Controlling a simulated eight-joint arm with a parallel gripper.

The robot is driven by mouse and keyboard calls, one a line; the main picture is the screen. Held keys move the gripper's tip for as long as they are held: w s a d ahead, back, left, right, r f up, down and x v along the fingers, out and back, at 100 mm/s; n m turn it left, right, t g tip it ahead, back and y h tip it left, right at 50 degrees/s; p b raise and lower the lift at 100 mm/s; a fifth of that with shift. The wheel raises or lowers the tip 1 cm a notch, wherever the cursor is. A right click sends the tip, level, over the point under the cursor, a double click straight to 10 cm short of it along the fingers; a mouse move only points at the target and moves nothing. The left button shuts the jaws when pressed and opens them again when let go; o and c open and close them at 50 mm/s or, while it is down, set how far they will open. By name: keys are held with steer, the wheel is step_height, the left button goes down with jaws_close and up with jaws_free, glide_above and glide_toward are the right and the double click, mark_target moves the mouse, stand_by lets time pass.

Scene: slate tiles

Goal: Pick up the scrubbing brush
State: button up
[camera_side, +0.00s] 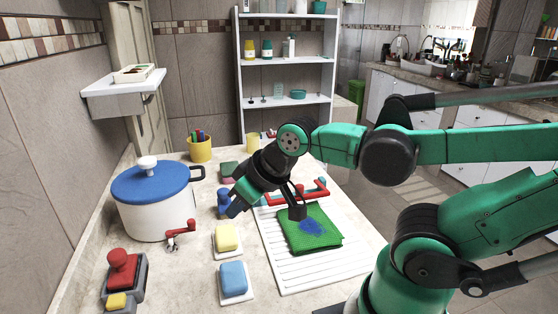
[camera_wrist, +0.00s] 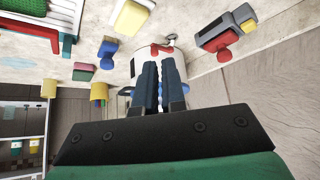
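A red-handled piece (camera_side: 123,268) sits in a grey holder at the front left of the counter.
A white pot (camera_side: 156,217) with a blue lid stands at the left. A yellow sponge (camera_side: 228,238) and a blue sponge (camera_side: 233,278) lie in front. A green mat (camera_side: 309,232) lies on the white drainboard (camera_side: 290,279). A yellow cup (camera_side: 200,150) stands behind.

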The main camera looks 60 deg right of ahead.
steer(key=o, duration=1)
steer(key=shift+c, duration=0.2)
steer(key=g, duration=0.7)
glide_above(223, 190)
steer(key=f, duration=0.4)
steer(key=shift+a+f, duration=0.2)
steer(key=shift+f, duration=0.05)
steer(key=shift+d+f, duration=0.3)
steer(key=shift+f, duration=2.9)
